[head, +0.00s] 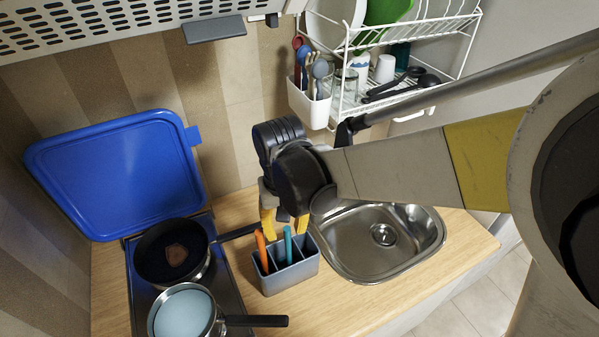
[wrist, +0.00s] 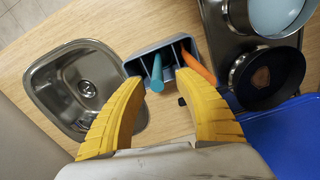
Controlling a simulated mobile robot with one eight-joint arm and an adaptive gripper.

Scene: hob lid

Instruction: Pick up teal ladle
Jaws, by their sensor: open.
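The teal ladle (head: 288,246) stands in a grey compartment holder (head: 291,279) on the wooden counter; its teal handle sticks up and its lower part is hidden inside. In the wrist view the teal ladle (wrist: 157,74) shows between the tips of my yellow fingers. My gripper (head: 285,226) is open and empty, pointing down above the holder. In the wrist view my gripper (wrist: 163,84) has its fingers apart, one on each side of the teal handle, with no contact visible.
An orange-handled utensil (head: 261,249) stands in the same holder, close left of the ladle. A dark pan (head: 150,262) and a pot (head: 183,312) sit on the hob, handles toward the holder. A blue lid (head: 115,175) stands raised behind. The sink (head: 350,255) is at right.

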